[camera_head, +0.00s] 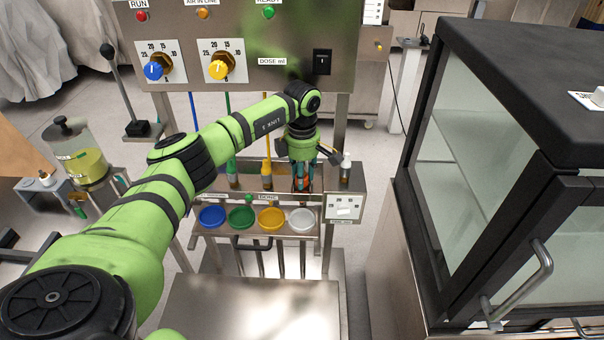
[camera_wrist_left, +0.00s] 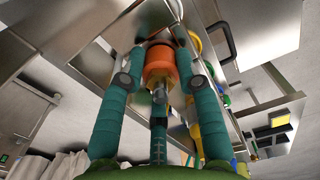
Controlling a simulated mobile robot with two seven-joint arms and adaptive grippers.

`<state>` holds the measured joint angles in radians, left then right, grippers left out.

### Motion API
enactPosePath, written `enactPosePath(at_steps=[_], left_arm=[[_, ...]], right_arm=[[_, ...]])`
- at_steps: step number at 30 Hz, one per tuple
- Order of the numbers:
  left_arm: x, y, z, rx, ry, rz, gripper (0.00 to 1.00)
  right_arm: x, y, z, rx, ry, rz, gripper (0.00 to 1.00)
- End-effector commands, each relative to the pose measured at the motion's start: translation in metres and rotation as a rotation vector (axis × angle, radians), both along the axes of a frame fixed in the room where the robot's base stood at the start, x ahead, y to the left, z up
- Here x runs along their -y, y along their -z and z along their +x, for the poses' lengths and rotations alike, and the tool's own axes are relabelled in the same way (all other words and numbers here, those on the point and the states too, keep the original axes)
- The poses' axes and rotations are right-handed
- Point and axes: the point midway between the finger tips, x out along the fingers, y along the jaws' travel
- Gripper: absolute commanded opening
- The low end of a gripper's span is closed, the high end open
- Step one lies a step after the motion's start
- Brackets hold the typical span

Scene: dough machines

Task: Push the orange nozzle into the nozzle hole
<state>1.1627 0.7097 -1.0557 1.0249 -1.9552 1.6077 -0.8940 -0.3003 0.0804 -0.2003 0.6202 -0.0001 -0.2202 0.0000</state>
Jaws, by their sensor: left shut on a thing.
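The orange nozzle (camera_wrist_left: 160,66) is between the teal fingers of my left gripper (camera_wrist_left: 159,78) in the left wrist view. The fingers are shut on its sides. In the head view my left gripper (camera_head: 303,178) points down at the right part of the steel rack, and only a little orange shows between its fingers. A green nozzle (camera_head: 233,178) and a yellow nozzle (camera_head: 266,178) stand in the rack to its left. The nozzle hole is hidden behind the gripper, so I cannot tell how far the orange nozzle is in. My right gripper is not in view.
Blue, green, yellow and white cups (camera_head: 271,219) sit in the shelf below the rack. A control panel (camera_head: 240,50) with dials rises behind. A white-capped bottle (camera_head: 346,167) stands close right of the gripper. A black-framed glass cabinet (camera_head: 500,150) fills the right side.

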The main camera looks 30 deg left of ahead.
Motion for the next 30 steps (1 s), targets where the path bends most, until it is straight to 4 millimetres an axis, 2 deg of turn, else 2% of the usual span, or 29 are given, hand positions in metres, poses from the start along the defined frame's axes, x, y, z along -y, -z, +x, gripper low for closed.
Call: enactPosePath(at_steps=[9, 10, 12, 19, 21, 30], left_arm=[[0.0008, 0.002, -0.0009, -0.004, 0.001, -0.001, 0.0], [0.0008, 0.002, -0.0009, -0.004, 0.001, -0.001, 0.37], [0.0007, 0.0021, -0.0011, -0.004, 0.001, -0.001, 0.61], [0.0005, 0.0013, -0.0006, -0.003, 0.0, 0.0, 0.61], [0.0005, 0.0014, -0.0008, -0.003, 0.0, 0.0, 0.73], [0.0003, 0.0009, -0.0005, -0.002, 0.0, 0.0, 0.73]], right_arm=[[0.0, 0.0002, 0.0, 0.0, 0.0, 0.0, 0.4], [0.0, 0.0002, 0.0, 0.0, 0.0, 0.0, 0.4], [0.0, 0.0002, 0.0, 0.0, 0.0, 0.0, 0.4], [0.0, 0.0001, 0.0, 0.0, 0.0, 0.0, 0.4], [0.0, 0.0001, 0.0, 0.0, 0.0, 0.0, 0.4], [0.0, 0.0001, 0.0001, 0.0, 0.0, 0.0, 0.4]])
